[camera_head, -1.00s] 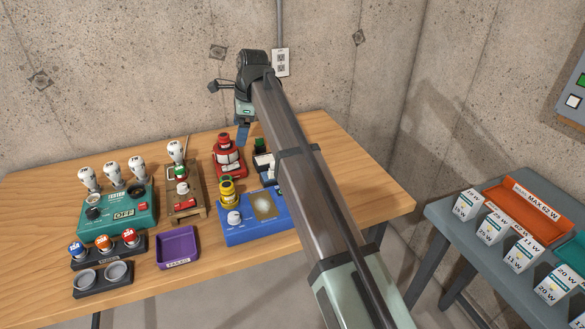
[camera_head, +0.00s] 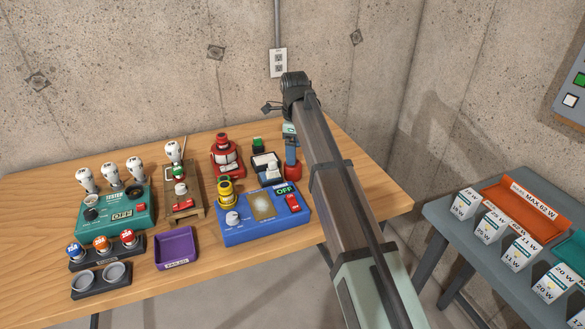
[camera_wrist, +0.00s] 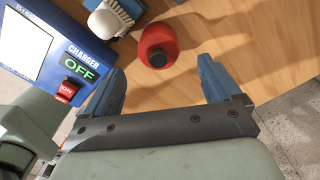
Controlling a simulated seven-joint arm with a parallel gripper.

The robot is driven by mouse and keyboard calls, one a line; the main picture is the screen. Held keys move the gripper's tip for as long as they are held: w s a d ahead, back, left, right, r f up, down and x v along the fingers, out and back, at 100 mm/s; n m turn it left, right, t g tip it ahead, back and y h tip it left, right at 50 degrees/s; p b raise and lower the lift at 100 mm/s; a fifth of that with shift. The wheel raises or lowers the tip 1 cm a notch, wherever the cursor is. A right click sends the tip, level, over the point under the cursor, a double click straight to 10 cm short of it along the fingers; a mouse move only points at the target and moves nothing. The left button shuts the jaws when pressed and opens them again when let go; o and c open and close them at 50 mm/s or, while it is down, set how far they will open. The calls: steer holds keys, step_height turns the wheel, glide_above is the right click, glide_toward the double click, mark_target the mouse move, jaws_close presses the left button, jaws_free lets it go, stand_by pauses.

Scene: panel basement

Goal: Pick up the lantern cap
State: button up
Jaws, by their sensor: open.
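A red rounded piece with a small dark centre, which looks like the lantern cap (camera_wrist: 157,45), stands on the wooden table beyond my fingertips in the wrist view. It also shows low beside my fingers in the head view (camera_head: 293,173). My gripper (camera_wrist: 162,68) is open and empty, its blue fingers spread to either side of the line to the red piece. In the head view my gripper (camera_head: 291,156) is above the table's right part, close to the red piece; I cannot tell whether they touch. A red lantern-like body (camera_head: 227,158) stands further left.
The blue charger (camera_head: 262,215), reading OFF, is close to the left of my gripper. A black-framed block with a white top (camera_head: 266,166) stands beside the red piece. The wooden table (camera_head: 350,190) is bare to the right. A grey side table (camera_head: 450,217) holds labelled boxes.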

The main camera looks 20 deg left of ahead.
steer(key=shift+s+a+f, duration=0.1)
steer(key=shift+f, duration=1.55)
steer(key=shift+s+a+f, duration=0.1)
steer(key=shift+f, duration=1.55)
steer(key=shift+w, duration=0.1)
steer(key=c, duration=1.1)
steer(key=r, duration=0.9)
steer(key=shift+a+r, duration=0.3)
steer(key=shift+r, duration=0.05)
steer(key=s+a+r+n, duration=0.1)
steer(key=a+r, duration=0.1)
steer(key=a, duration=0.5)
steer(key=s+a+r+n, duration=0.1)
steer(key=a+r, duration=0.1)
steer(key=a, duration=0.5)
steer(key=s+a+r+n, duration=0.1)
steer(key=a+r, duration=0.1)
steer(key=a, duration=0.6)
steer(key=shift+s, duration=0.25)
steer(key=shift+s+a, duration=0.1)
steer(key=shift+a, duration=0.05)
steer(key=shift+s+f, duration=0.1)
